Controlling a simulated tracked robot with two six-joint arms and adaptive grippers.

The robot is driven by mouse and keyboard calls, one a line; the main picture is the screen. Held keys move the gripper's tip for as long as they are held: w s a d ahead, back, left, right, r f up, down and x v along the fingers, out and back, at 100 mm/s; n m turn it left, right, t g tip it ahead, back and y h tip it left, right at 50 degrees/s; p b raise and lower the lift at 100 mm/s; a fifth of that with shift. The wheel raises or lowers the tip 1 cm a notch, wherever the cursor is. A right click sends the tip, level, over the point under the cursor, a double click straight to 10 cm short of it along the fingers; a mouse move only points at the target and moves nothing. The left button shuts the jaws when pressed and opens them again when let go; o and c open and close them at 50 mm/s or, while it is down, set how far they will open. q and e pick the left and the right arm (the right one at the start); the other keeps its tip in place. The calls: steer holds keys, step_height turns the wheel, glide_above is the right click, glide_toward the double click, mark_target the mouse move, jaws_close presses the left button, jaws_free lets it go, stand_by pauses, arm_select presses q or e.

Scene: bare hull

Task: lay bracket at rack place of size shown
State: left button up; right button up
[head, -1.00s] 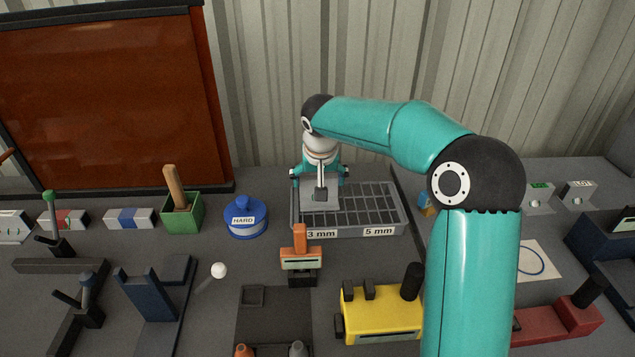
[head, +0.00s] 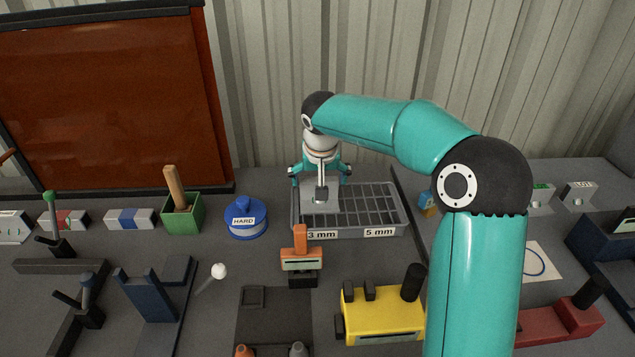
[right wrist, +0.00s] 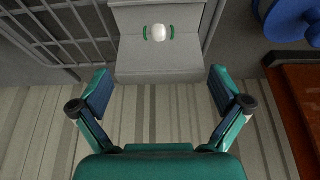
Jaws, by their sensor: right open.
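The bracket (head: 326,204) is a grey angled plate lying at the left, "3 mm" end of the slotted grey rack (head: 398,214). In the right wrist view the bracket (right wrist: 160,60) shows a white oval spot between two green arcs, with the rack bars (right wrist: 50,38) beside it. My right gripper (head: 321,174) is over the bracket with its fingers spread. In the right wrist view its fingers (right wrist: 156,92) are apart, with nothing between them, clear of the bracket. How the bracket's underside sits in the rack is hidden. My left gripper is not in view.
A blue "HARD" pot (head: 246,222) and a green box with a wooden handle (head: 182,212) stand left of the rack. An orange-topped tool (head: 300,262) and a yellow block (head: 383,313) stand in front. The rack's right end, labelled "5 mm", is empty.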

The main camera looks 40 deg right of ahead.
steer(key=v, duration=1)
steer(key=shift+s+r, duration=0.15)
steer(key=shift+r, duration=0.15)
steer(key=shift+a, duration=0.1)
